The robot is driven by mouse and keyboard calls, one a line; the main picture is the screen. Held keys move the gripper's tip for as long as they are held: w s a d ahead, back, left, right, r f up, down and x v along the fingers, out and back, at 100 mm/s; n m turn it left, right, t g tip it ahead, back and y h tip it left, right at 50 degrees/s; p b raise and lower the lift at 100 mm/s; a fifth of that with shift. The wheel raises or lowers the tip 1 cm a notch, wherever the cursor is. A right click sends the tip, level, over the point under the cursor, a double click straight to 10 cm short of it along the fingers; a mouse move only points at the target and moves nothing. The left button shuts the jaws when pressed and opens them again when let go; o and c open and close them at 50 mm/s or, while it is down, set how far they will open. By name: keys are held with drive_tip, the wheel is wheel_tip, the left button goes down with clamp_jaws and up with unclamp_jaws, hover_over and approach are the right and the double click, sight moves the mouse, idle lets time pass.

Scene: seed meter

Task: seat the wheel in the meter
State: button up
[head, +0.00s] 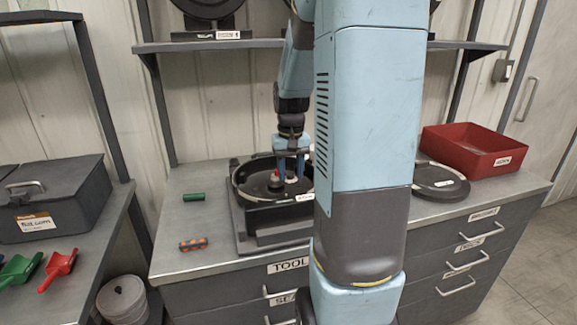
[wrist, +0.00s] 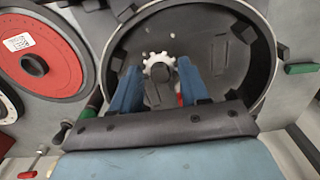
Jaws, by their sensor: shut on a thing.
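The meter is a round black open housing (head: 243,203) on the bench, and its rim (wrist: 262,85) shows in the wrist view. My gripper (head: 291,178) points down inside this housing. Its two blue fingers (wrist: 159,72) stand either side of a small white toothed wheel (wrist: 158,60) with a grey hub, and appear shut on it. The wheel is over the housing's dark floor; I cannot tell whether it touches the floor. A dark knob with a red part (head: 276,177) shows left of the fingers in the head view. The wheel's underside is hidden.
A green cylinder (head: 193,197) and an orange-and-dark cylinder (head: 194,244) lie left of the meter. A black disc (head: 440,183) and a red bin (head: 475,150) stand to the right. A red disc (wrist: 62,72) shows in the wrist view. My arm hides the bench's middle.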

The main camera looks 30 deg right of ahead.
sight(292, 178)
drive_tip(key=shift+s+d+f, duration=0.1)
drive_tip(key=shift+f, duration=2.15)
drive_tip(key=shift+s, duration=0.1)
drive_tip(key=shift+f, duration=1.1)
idle(1.8)
drive_tip(key=o, duration=1.1)
drive_tip(key=shift+c, duration=0.3)
drive_tip(key=shift+r, duration=4.8)
